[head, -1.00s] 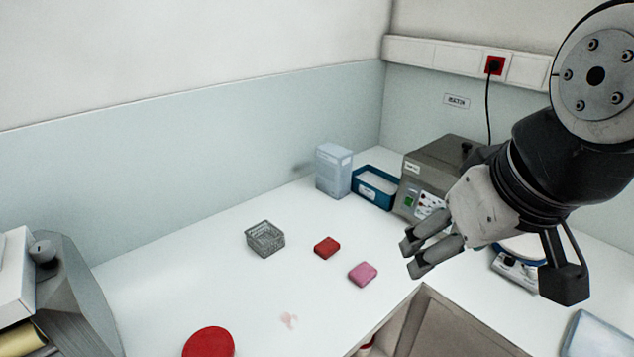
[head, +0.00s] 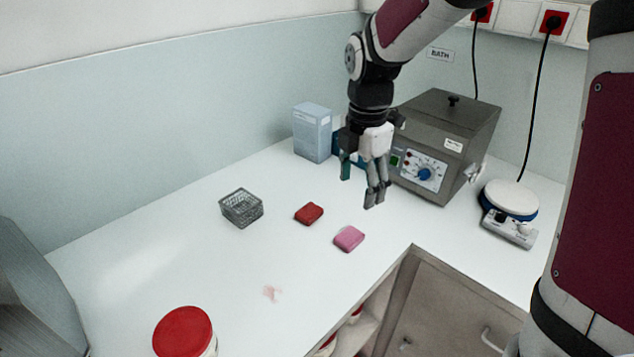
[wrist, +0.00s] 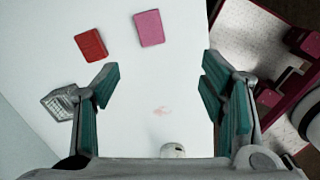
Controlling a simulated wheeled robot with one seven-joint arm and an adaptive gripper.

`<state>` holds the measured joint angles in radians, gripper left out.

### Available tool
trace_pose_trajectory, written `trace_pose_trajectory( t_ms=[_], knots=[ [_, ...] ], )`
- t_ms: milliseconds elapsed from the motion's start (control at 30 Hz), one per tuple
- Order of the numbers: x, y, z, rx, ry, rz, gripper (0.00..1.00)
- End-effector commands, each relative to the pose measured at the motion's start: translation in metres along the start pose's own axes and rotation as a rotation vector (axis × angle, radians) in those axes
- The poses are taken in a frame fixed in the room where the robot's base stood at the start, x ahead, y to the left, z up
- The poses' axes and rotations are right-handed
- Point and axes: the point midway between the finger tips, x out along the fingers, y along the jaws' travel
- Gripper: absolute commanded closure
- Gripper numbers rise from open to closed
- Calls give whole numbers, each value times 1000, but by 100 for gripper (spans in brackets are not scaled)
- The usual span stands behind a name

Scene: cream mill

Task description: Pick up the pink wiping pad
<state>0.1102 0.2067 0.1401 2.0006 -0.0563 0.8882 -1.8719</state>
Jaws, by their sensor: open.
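The pink wiping pad (head: 349,239) lies flat on the white bench near its front edge. It also shows in the wrist view (wrist: 149,28) at the top middle, beyond my fingertips. My gripper (head: 375,197) points down above the bench, behind and a little right of the pad in the head view. Its fingers are spread wide with nothing between them in the wrist view (wrist: 160,90). A red pad (head: 309,214) lies to the left of the pink one, apart from it, and also shows in the wrist view (wrist: 91,45).
A wire basket (head: 241,208) stands left of the red pad. A grey bath unit (head: 445,140) and a blue-white box (head: 312,132) stand behind. A hotplate (head: 511,205) is at right. A red-lidded jar (head: 184,331) is at front left. A pinkish smear (head: 271,293) marks the bench.

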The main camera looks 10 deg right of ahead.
Motion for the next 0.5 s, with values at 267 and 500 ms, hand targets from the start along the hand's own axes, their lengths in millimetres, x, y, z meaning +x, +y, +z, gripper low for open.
trace_pose_trajectory(
  t_ms=[267, 500],
  knots=[
    [39, 21, 6, -221, 35, -38, 35],
    [74, 19, 5, -231, 38, -42, 35]
  ],
)
